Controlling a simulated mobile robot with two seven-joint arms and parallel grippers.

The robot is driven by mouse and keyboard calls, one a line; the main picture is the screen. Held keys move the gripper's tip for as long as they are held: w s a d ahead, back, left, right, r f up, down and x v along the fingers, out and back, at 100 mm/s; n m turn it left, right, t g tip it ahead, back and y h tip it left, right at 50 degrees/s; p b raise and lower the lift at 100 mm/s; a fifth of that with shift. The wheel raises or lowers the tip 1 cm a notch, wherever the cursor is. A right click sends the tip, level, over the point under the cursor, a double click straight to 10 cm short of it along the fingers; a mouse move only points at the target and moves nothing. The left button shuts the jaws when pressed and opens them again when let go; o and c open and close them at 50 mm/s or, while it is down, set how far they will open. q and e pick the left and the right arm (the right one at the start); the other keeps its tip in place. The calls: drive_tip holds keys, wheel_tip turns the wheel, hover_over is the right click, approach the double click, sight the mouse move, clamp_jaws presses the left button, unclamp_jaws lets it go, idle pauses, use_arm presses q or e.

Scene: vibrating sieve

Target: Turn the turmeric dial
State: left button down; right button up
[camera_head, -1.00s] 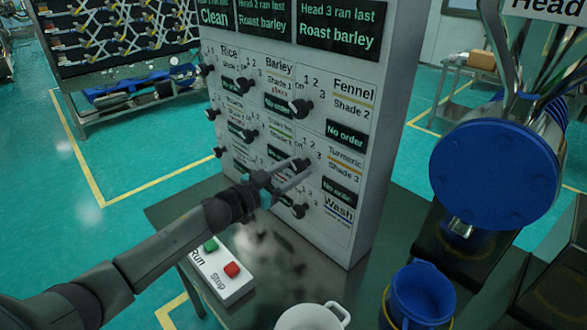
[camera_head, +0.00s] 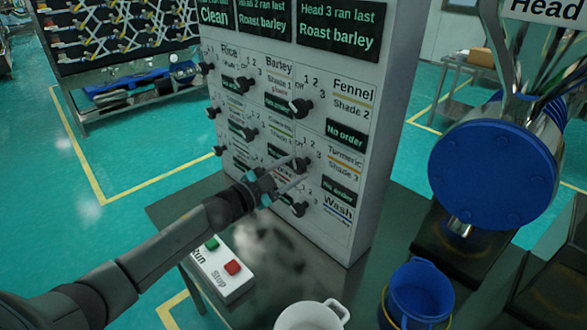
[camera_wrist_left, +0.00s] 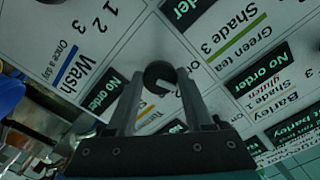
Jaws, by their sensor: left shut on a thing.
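The turmeric dial (camera_head: 302,164) is a black knob on the white panel, left of the Turmeric Shade 3 label (camera_head: 345,166). My left gripper (camera_head: 304,169) reaches it from the lower left, one finger on each side, and is shut on it. In the left wrist view the round dial (camera_wrist_left: 159,74) sits between the two fingertips, with a pale pointer mark on its face towards the lower right. The Turmeric label there is partly hidden by the gripper. I cannot read which number the dial points to. My right gripper is not in view.
The fennel dial (camera_head: 300,106) is above and the wash dial (camera_head: 299,209) close below. A run/stop box (camera_head: 222,270) lies on the table under my left arm. A white pot (camera_head: 310,316) and a blue bucket (camera_head: 419,295) stand in front.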

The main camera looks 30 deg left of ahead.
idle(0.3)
use_arm(q)
drive_tip(key=shift+c, duration=1.5)
unclamp_jaws()
drive_tip(key=p+v, duration=0.1)
drive_tip(key=v, duration=1.4)
drive_tip(key=shift+s+a, duration=0.15)
